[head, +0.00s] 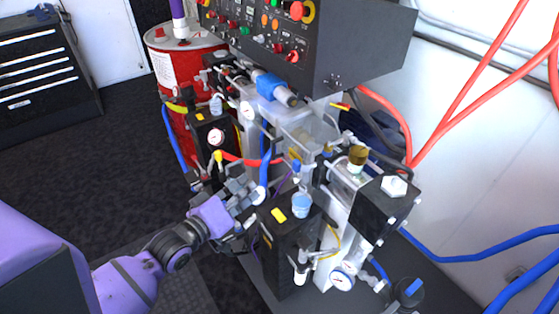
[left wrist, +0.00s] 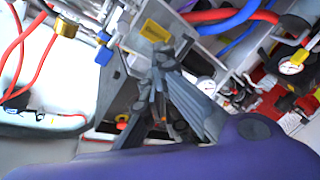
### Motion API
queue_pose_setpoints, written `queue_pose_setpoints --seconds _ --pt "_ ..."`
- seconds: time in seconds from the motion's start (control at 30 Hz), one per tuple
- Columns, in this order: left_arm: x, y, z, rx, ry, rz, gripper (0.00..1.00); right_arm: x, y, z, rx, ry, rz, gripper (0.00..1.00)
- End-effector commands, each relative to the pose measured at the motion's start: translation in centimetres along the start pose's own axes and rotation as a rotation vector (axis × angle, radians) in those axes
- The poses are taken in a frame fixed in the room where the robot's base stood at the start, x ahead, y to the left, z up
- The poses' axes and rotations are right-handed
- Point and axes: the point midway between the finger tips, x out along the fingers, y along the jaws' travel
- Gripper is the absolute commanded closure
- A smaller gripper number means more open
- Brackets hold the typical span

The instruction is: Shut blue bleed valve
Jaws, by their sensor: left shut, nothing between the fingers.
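My left gripper (head: 250,188) reaches in from the left to the middle of the machine, beside a black pump block (head: 287,245). It is shut and empty; its closed fingers also show in the left wrist view (left wrist: 165,60). Several blue parts are near, and I cannot tell for sure which is the bleed valve. A blue strip (head: 265,165) stands just above the fingertips. A small blue handle (left wrist: 104,55) shows left of the fingers in the left wrist view. Whether the gripper touches any of these is unclear. My right gripper is in neither view.
A control panel (head: 300,40) with coloured buttons overhangs the machine. A red drum (head: 172,95) stands behind on the left. A clear tank (head: 308,130), gauges and red and blue hoses crowd the space around the gripper. The dark floor at left is clear.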

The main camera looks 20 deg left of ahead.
Motion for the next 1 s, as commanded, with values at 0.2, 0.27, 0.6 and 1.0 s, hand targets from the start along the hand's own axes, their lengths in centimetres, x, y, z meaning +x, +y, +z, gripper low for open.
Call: queue_pose_setpoints --seconds 0.2,0.27,0.6,1.0 --pt "0.4 2.6 -4.0 -0.490 0.057 0.128 1.00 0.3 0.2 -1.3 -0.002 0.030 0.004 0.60" --pt "0.4 2.9 -4.3 -0.575 0.061 0.146 1.00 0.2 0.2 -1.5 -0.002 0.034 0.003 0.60" --pt "2.4 3.6 -4.9 -0.673 0.061 0.164 1.00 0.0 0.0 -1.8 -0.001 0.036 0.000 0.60" --pt "10.6 4.6 -5.7 -0.669 0.060 0.162 1.00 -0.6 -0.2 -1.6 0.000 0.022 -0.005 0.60"
